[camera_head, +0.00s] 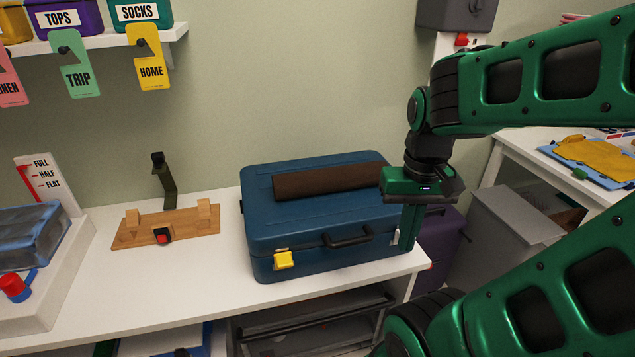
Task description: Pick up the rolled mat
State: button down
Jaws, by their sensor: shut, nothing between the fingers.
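A long dark brown roll (327,182), the only thing in view that looks like the rolled mat, lies on top of a closed blue suitcase (300,222). Its right end reaches close to my gripper's body, and I cannot tell whether that end is partly hidden. My gripper (407,240) points down at the suitcase's right end, to the right of the roll. Its fingers are shut and empty. I cannot tell whether they touch the suitcase.
The suitcase stands on a white bench (200,284) with a black handle and yellow latch in front. A wooden stand (166,228) is left of it. A shelf (110,40) with bins and hanging tags is above left. A side table (515,152) stands right.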

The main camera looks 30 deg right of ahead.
aim_at(296, 185)
jog(key=z, duration=0.05)
jog(key=k, duration=0.5)
jog(key=z, duration=1.6)
jog(key=i, duration=1.15)
jog(key=u, duration=0.65)
